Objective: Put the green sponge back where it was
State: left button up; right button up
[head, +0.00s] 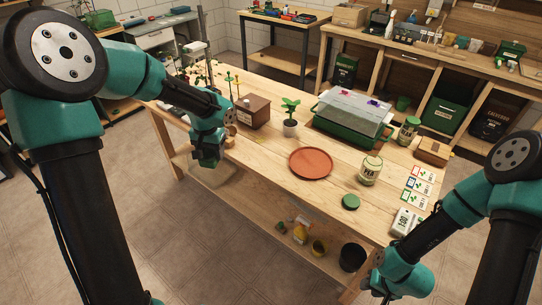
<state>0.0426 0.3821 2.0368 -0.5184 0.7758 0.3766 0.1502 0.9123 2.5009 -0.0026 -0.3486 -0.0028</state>
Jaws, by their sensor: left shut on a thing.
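My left gripper (206,163) is over the left front edge of the wooden table (255,165), pointing down. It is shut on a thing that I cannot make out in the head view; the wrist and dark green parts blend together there. I cannot pick out the green sponge for sure anywhere. My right gripper (376,287) is at the bottom right, in front of the table's near end. It is small and dark, and I cannot tell its jaws' state.
On the table are a wooden box (253,111), a potted seedling (290,128), a green propagator with a clear lid (352,113), a terracotta saucer (311,163), a labelled jar (370,170), a green disc (350,202) and cards (417,186). Bare wood surrounds the saucer.

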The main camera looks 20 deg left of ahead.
pick_arm(q)
jog(key=w+d+f+m, duration=0.2)
jog(key=d+f, duration=0.3)
jog(key=d, duration=0.4)
jog(key=w+d+f+m, duration=0.2)
jog(key=w+d+f, duration=0.2)
jog(key=d, duration=0.5)
jog(key=shift+d+f+m, duration=0.25)
jog(key=shift+f+m, duration=0.15)
jog(key=shift+f, duration=0.05)
jog(key=shift+w, duration=0.2)
send_over(272, 155)
jog(key=shift+s+f, duration=0.25)
jog(key=shift+f, duration=0.45)
jog(key=shift+w, duration=0.1)
jog(key=shift+w+a, duration=0.1)
jog(key=shift+w, duration=0.15)
jog(key=shift+f, duration=1.8)
jog(key=shift+f, duration=0.15)
jog(key=o, duration=0.8)
